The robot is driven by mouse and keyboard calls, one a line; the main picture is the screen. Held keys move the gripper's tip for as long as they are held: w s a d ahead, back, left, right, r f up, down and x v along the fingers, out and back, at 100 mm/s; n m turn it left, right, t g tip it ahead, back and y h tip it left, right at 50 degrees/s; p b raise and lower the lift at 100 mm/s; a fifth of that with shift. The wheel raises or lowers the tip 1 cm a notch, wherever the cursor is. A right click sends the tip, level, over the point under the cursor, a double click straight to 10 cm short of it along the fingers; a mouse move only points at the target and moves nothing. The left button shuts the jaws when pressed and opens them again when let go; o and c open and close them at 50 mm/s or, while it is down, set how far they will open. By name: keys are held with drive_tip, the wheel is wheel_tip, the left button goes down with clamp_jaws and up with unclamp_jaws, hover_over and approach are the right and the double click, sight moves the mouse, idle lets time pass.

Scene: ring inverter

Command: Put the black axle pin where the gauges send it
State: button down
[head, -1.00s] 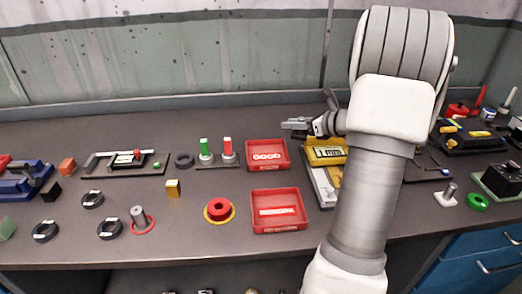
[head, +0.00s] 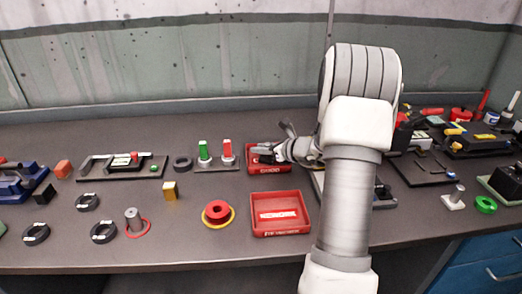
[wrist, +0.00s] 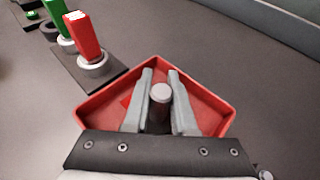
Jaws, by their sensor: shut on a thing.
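My gripper (head: 264,151) is over the far red tray (head: 284,168), whose front label appears to read GOOD. In the wrist view my gripper (wrist: 161,78) has its two fingers closed around the black axle pin (wrist: 160,93). The pin shows a light grey round end and a dark body between the fingers. The red tray (wrist: 222,105) lies below and around the fingers; the pin's lower end and its height above the tray floor are hidden. A green gauge (head: 203,150) and a red gauge (head: 227,149) stand upright left of the tray.
A nearer red tray (head: 307,214), apparently marked REWORK, is empty of parts. A red button (head: 217,209) with a yellow ring is left of it. Black rings (head: 103,232), a grey peg (head: 133,220) and a yellow block (head: 170,190) lie farther left.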

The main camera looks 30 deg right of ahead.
drive_tip(key=shift+r, duration=0.15)
drive_tip(key=shift+f, duration=0.2)
drive_tip(key=c, duration=1)
unclamp_jaws()
drive_tip(key=shift+r, duration=0.25)
drive_tip(key=p+v, duration=0.2)
drive_tip(key=v, duration=1)
drive_tip(key=shift+f, duration=0.15)
